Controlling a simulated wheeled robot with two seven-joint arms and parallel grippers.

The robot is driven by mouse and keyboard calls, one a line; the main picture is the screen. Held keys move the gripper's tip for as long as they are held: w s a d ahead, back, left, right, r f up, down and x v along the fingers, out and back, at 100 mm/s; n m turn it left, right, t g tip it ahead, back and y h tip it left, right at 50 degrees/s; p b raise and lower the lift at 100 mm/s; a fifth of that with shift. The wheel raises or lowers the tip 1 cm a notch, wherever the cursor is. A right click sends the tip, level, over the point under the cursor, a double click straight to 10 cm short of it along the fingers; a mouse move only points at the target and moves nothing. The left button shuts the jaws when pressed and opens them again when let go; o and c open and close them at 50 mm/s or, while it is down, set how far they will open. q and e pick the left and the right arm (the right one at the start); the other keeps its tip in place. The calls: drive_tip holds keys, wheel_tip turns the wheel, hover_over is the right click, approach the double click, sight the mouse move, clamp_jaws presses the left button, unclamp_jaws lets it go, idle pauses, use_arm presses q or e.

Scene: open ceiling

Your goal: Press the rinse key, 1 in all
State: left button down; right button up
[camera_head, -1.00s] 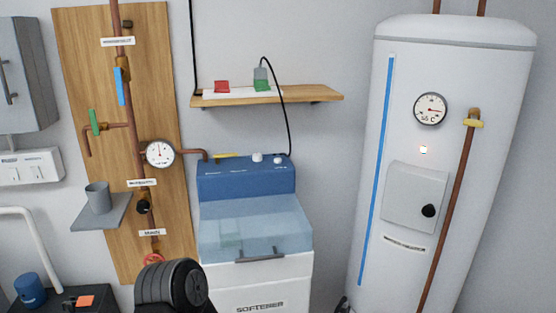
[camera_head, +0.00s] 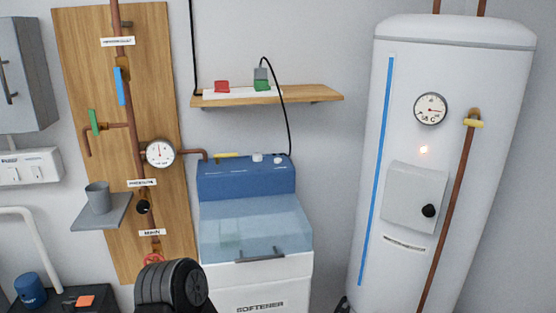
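The softener (camera_head: 265,292) stands at the centre, a white cabinet with a blue control head (camera_head: 246,182). A white knob or key (camera_head: 257,157) and a second small white one (camera_head: 279,159) sit on top of the head. Small markings on its front are too fine to read, so I cannot tell which key is rinse. A translucent blue lid (camera_head: 255,222) with a dark handle is down below the head. Neither gripper is identifiable in view. A dark ribbed shape at the bottom, left of the softener, may be part of my arm.
A black cable hangs from there to the softener. Left is a board with copper pipes, valves and a gauge (camera_head: 159,153). Right stands a tall white tank (camera_head: 460,90).

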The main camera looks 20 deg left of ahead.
drive_tip(key=shift+c, duration=0.2)
clamp_jaws()
idle(0.4)
idle(1.3)
